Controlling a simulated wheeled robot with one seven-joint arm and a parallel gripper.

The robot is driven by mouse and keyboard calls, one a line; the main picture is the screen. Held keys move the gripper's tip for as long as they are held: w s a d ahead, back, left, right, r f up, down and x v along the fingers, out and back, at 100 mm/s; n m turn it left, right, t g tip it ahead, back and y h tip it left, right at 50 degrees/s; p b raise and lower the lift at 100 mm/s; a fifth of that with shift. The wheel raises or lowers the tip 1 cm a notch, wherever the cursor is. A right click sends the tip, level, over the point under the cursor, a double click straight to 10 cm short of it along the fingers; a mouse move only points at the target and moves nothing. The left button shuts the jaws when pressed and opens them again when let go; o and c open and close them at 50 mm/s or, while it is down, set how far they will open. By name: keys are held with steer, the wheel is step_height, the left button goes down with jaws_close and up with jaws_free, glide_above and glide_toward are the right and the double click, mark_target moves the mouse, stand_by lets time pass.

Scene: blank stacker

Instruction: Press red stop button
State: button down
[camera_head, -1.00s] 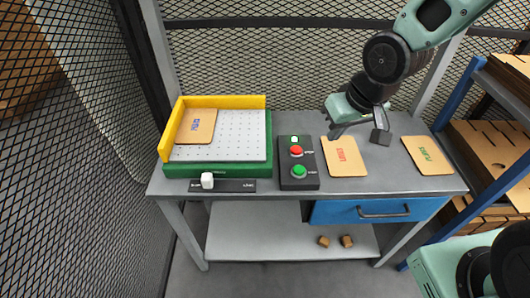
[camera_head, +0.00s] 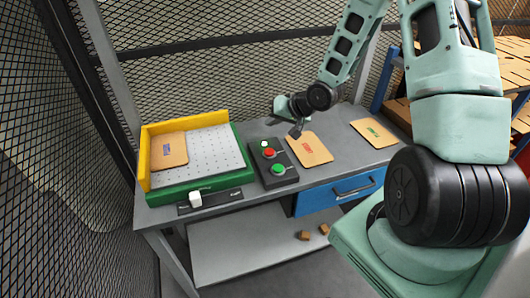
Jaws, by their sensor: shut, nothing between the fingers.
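The red stop button (camera_head: 269,153) is the middle one on a dark control box (camera_head: 282,173) on the grey table. A green button (camera_head: 278,169) sits in front of it and a small white one (camera_head: 264,143) behind it. My gripper (camera_head: 296,133) is shut and empty, above the table just right of the box, near the top edge of a wooden plate. It is apart from the red button in the picture; its exact height I cannot tell.
A green and yellow tray (camera_head: 244,160) with a wooden blank (camera_head: 169,151) stands left of the box. A white slider knob (camera_head: 195,199) is in front of it. Two wooden plates (camera_head: 309,150) (camera_head: 374,133) lie to the right. A blue drawer (camera_head: 340,192) is below. Mesh walls stand behind and left.

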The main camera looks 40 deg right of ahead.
steer(key=shift+f, duration=0.1)
steer(key=b, duration=0.8)
glide_above(272, 153)
step_height(272, 153, down, 7)
steer(key=shift+w+d+r, duration=0.1)
steer(key=shift+f, duration=0.9)
steer(key=shift+f+b, duration=0.15)
steer(key=shift+b, duration=0.15)
stand_by(0.6)
steer(key=shift+f, duration=0.3)
steer(key=shift+f+b, duration=0.35)
steer(key=shift+f, duration=0.15)
stand_by(0.6)
steer(key=shift+r, duration=0.1)
steer(key=shift+r+p, duration=0.85)
steer(key=shift+p, duration=0.15)
